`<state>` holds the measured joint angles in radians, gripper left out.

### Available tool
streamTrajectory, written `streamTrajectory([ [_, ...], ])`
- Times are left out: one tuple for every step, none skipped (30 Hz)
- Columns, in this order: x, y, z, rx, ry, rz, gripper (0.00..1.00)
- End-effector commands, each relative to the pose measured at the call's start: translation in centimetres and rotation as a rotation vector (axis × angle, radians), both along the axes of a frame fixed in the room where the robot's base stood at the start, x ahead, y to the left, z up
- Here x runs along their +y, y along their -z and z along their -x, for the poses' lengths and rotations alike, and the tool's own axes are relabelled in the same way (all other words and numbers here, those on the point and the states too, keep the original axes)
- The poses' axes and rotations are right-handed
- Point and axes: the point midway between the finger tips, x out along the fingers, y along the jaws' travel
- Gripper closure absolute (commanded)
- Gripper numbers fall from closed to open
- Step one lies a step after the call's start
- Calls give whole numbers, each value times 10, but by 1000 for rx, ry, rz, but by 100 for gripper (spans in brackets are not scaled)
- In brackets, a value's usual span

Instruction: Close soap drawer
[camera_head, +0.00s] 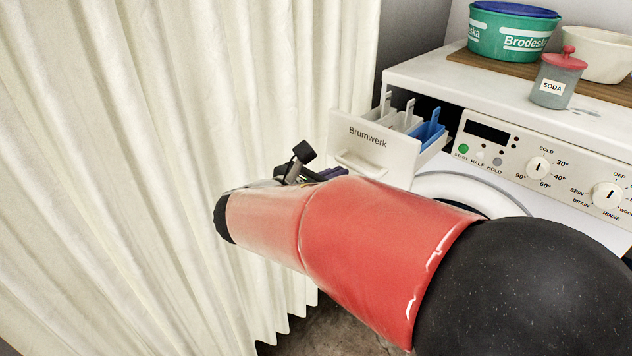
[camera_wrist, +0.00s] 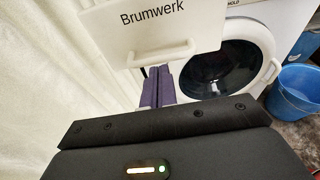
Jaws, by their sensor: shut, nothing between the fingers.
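The soap drawer (camera_head: 372,147) is a white drawer at the machine's upper left, its front marked "Brumwerk" and fitted with a pale handle. It is pulled out, with white dividers and a blue insert (camera_head: 428,133) showing. In the wrist view the drawer front (camera_wrist: 165,25) fills the top middle. My gripper (camera_wrist: 158,72) has purple fingers, shut together and empty, just below the drawer handle in that view. I cannot tell whether they touch it. In the head view my red arm hides most of the gripper, with a bit of purple (camera_head: 330,173) showing below the drawer front.
The white washing machine (camera_head: 420,75) has a control panel right of the drawer. A soda jar (camera_head: 557,80), a green tub (camera_head: 510,32) and a pale bowl (camera_head: 598,55) stand on top. A cream curtain (camera_head: 150,110) hangs at left. A blue bucket (camera_wrist: 294,92) stands at right.

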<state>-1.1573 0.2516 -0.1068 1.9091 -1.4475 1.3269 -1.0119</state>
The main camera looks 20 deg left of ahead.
Motion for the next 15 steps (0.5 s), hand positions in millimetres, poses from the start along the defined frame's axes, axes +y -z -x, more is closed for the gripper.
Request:
streamTrajectory([
  [-3,2,-7,0,2,0,100],
  [-4,2,-10,0,2,-1,100],
  [-6,3,-14,1,1,-1,100],
  [-6,4,-16,1,1,-1,100],
  [-7,4,-18,0,0,-2,100],
  [-8,4,-20,0,0,-2,100],
  [-9,5,-21,-1,0,-2,100],
  [-9,5,-22,-1,0,-2,100],
  [-9,5,-23,-1,0,-2,100],
  [-9,5,-23,-1,0,-2,100],
  [-9,5,-24,-1,0,-2,100],
  [-9,5,-24,-1,0,-2,100],
  [-9,5,-24,-1,0,-2,100],
  [-9,5,-23,-1,0,-2,100],
  [-9,5,-23,0,0,-2,100],
])
